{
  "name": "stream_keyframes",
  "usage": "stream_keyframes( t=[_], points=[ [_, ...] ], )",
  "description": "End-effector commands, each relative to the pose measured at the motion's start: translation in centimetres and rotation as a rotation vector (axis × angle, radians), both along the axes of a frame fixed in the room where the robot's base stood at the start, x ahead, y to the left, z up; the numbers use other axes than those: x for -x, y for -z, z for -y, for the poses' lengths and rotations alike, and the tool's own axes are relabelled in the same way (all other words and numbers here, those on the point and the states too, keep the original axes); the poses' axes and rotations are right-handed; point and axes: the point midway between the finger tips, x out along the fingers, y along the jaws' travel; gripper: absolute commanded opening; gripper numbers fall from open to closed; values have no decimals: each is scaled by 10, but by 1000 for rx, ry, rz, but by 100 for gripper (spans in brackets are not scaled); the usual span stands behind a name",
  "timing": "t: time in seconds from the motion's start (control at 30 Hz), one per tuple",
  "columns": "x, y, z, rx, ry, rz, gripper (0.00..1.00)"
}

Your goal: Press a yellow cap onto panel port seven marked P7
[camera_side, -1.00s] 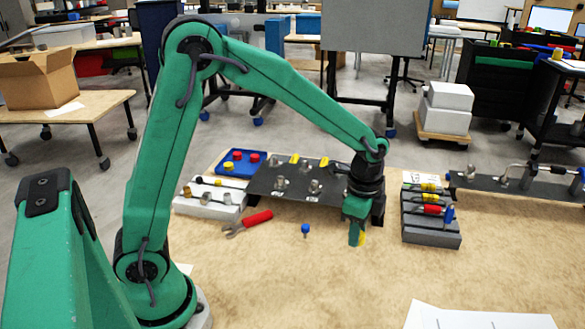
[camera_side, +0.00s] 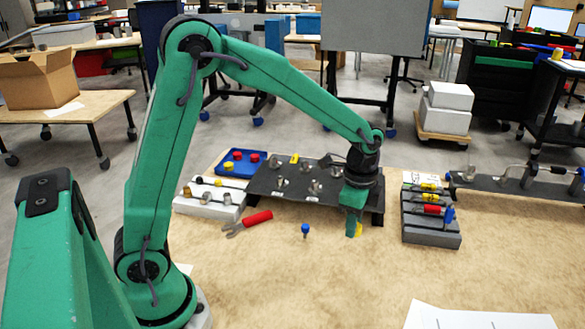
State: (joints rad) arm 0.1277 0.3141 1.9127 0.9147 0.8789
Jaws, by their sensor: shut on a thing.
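My gripper (camera_side: 354,224) points down just in front of the right part of the black panel (camera_side: 262,186). It is shut on a yellow cap (camera_side: 359,230), of which only a small part shows beside the green fingers. The panel carries several metal ports, one of them a port (camera_side: 309,188) near its front edge. The arm's end covers the panel's right side. The port markings are too small to read, so I cannot tell which is P7.
A blue tray (camera_side: 238,174) with red and yellow caps stands behind left. A white rack (camera_side: 207,209), a red-handled tool (camera_side: 256,218) and a blue-topped piece (camera_side: 305,230) lie left of my gripper. A grey rack (camera_side: 430,236) stands right.

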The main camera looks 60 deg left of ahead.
Motion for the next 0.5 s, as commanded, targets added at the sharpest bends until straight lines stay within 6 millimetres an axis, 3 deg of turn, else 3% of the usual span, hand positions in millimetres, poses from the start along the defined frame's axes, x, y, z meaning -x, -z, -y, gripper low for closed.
stream_keyframes(
  t=[0.5],
  points=[
    [-17, -21, -133, -1, -213, 1, 10]
  ],
)
